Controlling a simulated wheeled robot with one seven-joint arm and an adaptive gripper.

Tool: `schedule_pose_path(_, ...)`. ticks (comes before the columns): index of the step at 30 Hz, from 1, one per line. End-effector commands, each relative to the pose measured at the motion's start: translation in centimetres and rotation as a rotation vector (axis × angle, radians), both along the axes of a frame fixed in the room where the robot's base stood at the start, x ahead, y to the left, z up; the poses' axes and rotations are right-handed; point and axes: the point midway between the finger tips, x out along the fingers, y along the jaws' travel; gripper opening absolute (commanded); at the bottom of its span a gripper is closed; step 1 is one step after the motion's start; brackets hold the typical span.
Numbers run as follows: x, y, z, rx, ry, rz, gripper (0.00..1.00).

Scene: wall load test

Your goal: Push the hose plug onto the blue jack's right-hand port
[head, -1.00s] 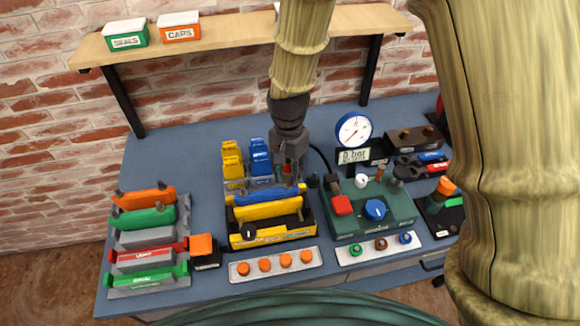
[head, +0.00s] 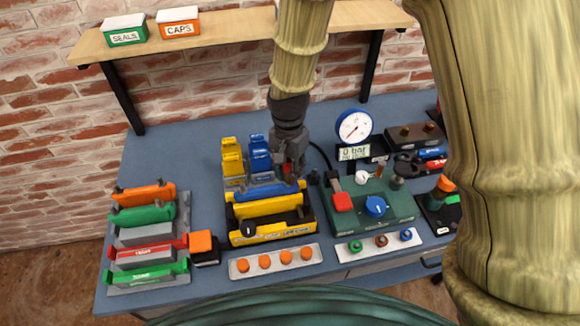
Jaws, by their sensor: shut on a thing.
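The blue jack (head: 262,191) appears as a long blue bar lying behind a yellow bar (head: 268,207) in the yellow-and-black stand (head: 285,232). My gripper (head: 289,168) points down above and just behind the blue jack's right end. It is shut on a small part with some red (head: 287,169), which looks like the hose plug and is mostly hidden by the fingers. A black hose (head: 322,152) curves out to the right of the gripper. The right-hand port is hidden or too small to make out, so I cannot tell whether the plug touches it.
Blue blocks (head: 258,154) and yellow blocks (head: 232,157) stand close left of the gripper. A gauge (head: 354,126) and a green pump unit (head: 372,208) with a red knob stand to the right. The blue bench (head: 185,160) is clear at back left.

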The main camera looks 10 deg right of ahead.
Motion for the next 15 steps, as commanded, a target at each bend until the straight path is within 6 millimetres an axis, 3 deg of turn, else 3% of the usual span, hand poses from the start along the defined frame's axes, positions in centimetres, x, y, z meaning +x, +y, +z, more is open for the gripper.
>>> schedule_pose_path(15,0.0,0.0,-1.3,0.000,0.000,0.000,0.02)
